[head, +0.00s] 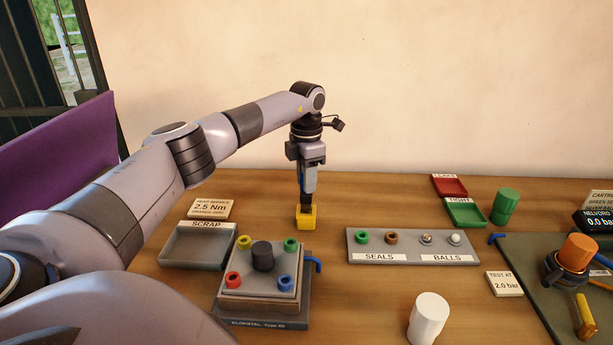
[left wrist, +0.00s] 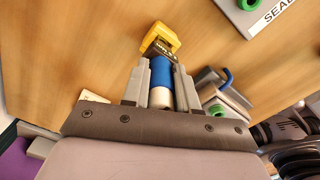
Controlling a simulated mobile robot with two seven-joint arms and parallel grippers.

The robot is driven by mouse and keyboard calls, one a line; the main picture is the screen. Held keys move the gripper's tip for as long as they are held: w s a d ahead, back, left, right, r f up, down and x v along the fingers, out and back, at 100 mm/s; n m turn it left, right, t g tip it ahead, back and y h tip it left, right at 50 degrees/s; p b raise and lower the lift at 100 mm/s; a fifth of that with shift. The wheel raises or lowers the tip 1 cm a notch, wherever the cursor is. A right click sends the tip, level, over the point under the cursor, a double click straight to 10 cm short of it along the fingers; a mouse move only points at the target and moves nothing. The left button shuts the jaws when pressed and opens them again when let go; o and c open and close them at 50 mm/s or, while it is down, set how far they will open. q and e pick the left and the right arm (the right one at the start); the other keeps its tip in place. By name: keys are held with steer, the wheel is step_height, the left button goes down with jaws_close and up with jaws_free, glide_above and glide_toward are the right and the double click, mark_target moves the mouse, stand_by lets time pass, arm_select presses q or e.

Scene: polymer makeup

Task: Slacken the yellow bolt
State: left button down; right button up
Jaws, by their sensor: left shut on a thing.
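The yellow bolt (head: 244,242) is at the back left corner of the square plate on a grey block (head: 262,312), around a dark central knob (head: 263,256). Green, red and blue bolts sit at the other corners. My left gripper (head: 307,188) points down behind the block, away from the yellow bolt. It is shut on a blue-and-white tool handle (left wrist: 161,76). A yellow piece (head: 306,217) is below the fingers, and it also shows in the left wrist view (left wrist: 160,38). I cannot tell whether the tool stands in it or is joined to it. My right gripper is not in view.
A grey scrap tray (head: 197,258) is left of the block. A rack of seals and balls (head: 403,258) is to the right, with a white cylinder (head: 428,318) in front. Red and green trays, a green cylinder (head: 505,206) and an orange-topped fixture (head: 577,252) stand farther right.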

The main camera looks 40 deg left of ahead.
arm_select(q)
steer(key=shift+f+b, duration=0.35)
steer(key=shift+f, duration=0.85)
steer(key=c, duration=0.8)
jaws_free()
step_height(320, 180, up, 7)
steer(key=shift+r+b, duration=0.1)
steer(key=shift+b, duration=0.3)
